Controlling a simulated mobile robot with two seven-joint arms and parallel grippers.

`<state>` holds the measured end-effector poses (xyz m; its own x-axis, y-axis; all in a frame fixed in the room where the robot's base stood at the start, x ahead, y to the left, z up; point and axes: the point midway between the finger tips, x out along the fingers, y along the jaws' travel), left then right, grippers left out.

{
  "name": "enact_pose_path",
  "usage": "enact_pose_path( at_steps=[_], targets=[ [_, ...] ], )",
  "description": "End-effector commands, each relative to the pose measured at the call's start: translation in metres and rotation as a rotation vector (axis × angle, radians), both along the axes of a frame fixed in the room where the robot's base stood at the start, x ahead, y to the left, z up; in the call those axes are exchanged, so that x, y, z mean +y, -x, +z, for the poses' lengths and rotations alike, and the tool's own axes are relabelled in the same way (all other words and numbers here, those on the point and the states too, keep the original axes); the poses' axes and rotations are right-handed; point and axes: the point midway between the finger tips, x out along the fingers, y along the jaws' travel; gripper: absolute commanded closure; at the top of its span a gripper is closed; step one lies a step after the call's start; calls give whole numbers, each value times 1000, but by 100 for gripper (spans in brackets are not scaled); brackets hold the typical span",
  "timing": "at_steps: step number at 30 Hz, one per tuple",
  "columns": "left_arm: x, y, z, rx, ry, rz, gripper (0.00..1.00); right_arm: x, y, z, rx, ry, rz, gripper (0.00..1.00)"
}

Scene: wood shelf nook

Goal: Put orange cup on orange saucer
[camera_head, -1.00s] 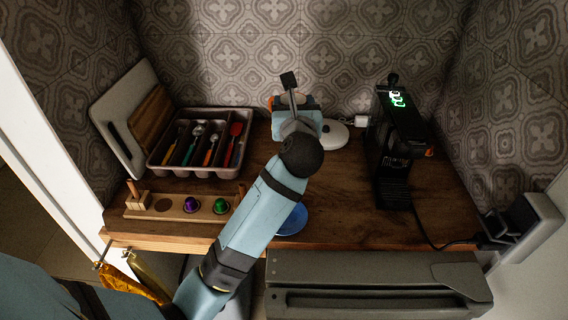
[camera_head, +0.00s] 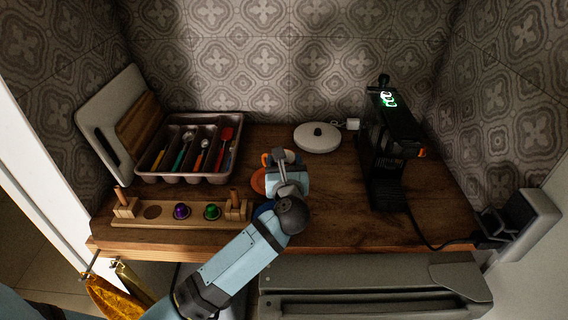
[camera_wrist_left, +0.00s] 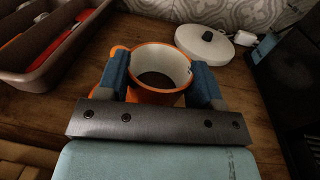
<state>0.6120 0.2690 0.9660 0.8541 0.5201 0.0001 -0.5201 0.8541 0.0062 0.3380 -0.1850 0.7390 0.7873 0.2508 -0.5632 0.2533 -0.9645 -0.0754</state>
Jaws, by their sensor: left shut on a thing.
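My left gripper (camera_head: 284,158) is shut on the orange cup, with one finger on each side of it in the left wrist view (camera_wrist_left: 165,85). The cup (camera_wrist_left: 150,94) is upright, with a white, empty-looking inside and its handle toward the left. In the head view only a bit of the cup (camera_head: 265,159) shows beside the gripper. The orange saucer (camera_head: 258,182) lies on the wooden counter, partly hidden by my gripper. The cup is over or close to the saucer; I cannot tell whether they touch. My right gripper is not in view.
A blue dish (camera_head: 261,211) lies by my left wrist, mostly hidden. A wooden capsule holder (camera_head: 160,221) and a cutlery tray (camera_head: 187,179) are to the left. A white lidded round thing (camera_head: 317,138) is behind, a coffee machine (camera_head: 392,150) to the right. Counter between is clear.

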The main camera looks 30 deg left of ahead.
Motion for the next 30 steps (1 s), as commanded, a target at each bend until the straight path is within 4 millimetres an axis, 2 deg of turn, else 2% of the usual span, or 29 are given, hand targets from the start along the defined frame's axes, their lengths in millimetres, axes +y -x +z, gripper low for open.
enact_pose_path(
  at_steps=[22,23,24,26,30],
  targets=[
    [0,0,-10,-1,0,0,80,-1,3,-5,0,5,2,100],
    [0,0,-11,0,0,0,35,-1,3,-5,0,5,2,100],
    [0,0,-11,0,0,0,26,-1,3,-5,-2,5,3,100],
    [0,0,-11,-1,-1,0,14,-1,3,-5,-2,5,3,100],
    [0,0,-11,-1,-1,0,14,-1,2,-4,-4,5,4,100]
  ],
)
